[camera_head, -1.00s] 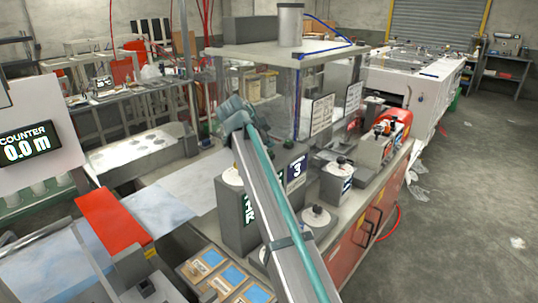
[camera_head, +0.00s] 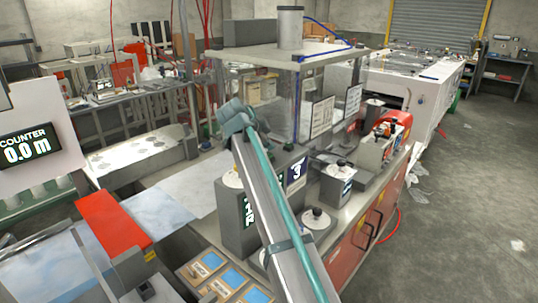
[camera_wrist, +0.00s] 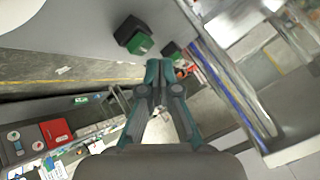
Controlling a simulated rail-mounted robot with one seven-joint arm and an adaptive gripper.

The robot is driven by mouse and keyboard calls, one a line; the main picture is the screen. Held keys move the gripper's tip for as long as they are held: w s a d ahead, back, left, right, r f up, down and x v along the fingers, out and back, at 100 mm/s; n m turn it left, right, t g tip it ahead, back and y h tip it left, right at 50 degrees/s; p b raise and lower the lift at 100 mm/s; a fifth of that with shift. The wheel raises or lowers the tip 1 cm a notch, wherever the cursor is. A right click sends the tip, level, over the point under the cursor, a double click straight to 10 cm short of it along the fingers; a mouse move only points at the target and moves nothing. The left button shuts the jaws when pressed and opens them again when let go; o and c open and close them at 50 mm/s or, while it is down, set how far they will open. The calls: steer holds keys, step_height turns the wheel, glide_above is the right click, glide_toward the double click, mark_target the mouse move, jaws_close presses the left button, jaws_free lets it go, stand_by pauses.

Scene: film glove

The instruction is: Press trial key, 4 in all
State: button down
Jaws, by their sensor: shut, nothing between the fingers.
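No key clearly marked as a trial key can be made out. In the wrist view, my gripper (camera_wrist: 160,68) is shut with empty fingertips close together. A black block with a green face (camera_wrist: 138,42) shows just beyond and left of the fingertips; a smaller dark green-faced block (camera_wrist: 172,50) is partly behind them. I cannot tell whether the fingers touch either. At lower left is a grey panel with round buttons (camera_wrist: 14,137) beside a red block (camera_wrist: 56,132). In the head view, my arm reaches up across the bench; its gripper is not clearly visible there.
A counter display (camera_head: 25,146) reads 0.0 m at left. A clear-walled enclosure (camera_head: 285,52) stands behind my arm. Weight-like grey blocks (camera_head: 337,182) and a red machine (camera_head: 396,120) stand on the bench to the right. Open floor (camera_head: 480,200) lies at far right.

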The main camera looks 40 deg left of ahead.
mark_target(269, 154)
steer(key=shift+f, duration=0.15)
steer(key=shift+f+b, duration=0.3)
steer(key=shift+b, duration=0.2)
steer(key=shift+f+b, duration=0.4)
steer(key=shift+f, duration=0.1)
stand_by(0.9)
steer(key=shift+r, duration=0.15)
stand_by(0.3)
steer(key=shift+r, duration=0.8)
steer(key=shift+r+p, duration=0.5)
steer(key=shift+r, duration=2)
steer(key=shift+f, duration=0.1)
